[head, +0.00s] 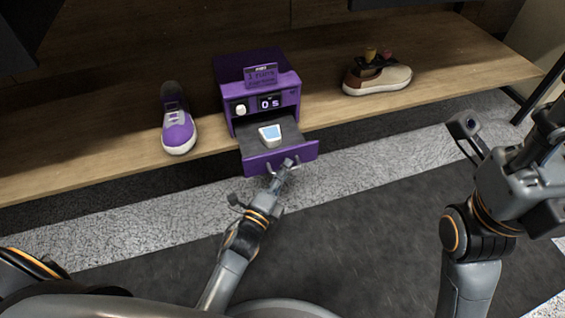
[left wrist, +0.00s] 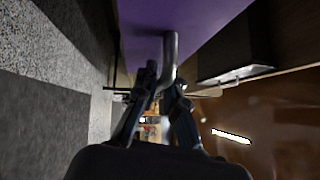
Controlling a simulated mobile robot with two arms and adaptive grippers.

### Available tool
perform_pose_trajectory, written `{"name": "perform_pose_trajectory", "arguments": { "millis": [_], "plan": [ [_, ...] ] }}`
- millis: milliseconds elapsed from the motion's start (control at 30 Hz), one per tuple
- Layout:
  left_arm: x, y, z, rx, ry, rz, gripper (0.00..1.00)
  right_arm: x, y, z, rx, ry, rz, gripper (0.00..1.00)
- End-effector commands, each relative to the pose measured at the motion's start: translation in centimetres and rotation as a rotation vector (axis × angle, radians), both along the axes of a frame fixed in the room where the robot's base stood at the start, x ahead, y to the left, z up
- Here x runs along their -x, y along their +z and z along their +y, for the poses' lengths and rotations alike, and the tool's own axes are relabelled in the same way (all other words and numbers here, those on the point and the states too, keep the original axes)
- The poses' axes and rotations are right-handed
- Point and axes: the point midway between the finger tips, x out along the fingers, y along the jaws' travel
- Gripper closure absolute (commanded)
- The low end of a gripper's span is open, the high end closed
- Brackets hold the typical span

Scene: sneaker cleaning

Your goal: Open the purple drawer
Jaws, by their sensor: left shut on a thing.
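The purple drawer (head: 256,163) stands pulled out from the purple machine (head: 255,85) on the wooden shelf. A white and light-blue item (head: 270,134) lies in its dark tray. My left gripper (head: 287,166) is at the drawer's front, shut on the metal handle (head: 296,163). In the left wrist view the fingers (left wrist: 161,90) close around the curved handle (left wrist: 170,58), below the purple drawer front (left wrist: 205,25). My right arm shows at the right of the head view; whether its gripper fingers are open cannot be told.
A purple sneaker (head: 178,130) stands left of the machine at the edge of the wooden shelf (head: 330,110). A brown and cream shoe (head: 378,78) stands to the right, with small objects in its opening. The floor in front is clear except for my arms.

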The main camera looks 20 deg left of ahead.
Motion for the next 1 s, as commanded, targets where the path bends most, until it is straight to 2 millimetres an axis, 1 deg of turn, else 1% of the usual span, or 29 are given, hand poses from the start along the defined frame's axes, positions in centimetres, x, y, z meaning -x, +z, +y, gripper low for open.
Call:
{"name": "perform_pose_trajectory", "arguments": {
  "millis": [367,400,500,833,933,1000],
  "plan": [
    [0.1,0.0,0.0,-0.001,0.000,0.000,1.00,-0.1,-0.1,0.0,-0.001,0.000,0.007,0.60],
    [0.1,0.0,0.0,-0.001,0.000,0.000,0.84,-0.1,0.0,0.0,-0.002,0.000,0.006,0.60],
    [0.1,0.0,0.0,-0.001,0.000,0.000,0.66,-0.1,0.0,0.0,-0.005,0.001,0.006,0.60],
    [0.3,-0.1,0.0,-0.001,0.000,0.000,0.66,-0.3,0.1,-0.1,-0.008,0.000,0.007,0.60],
    [1.3,-0.3,0.2,-0.001,0.000,0.003,0.66,-0.2,0.1,0.0,-0.007,0.000,0.006,0.60],
    [2.4,-0.4,0.4,-0.001,0.001,0.004,0.66,-0.2,0.1,0.0,-0.006,0.001,0.006,0.60]
  ]
}}
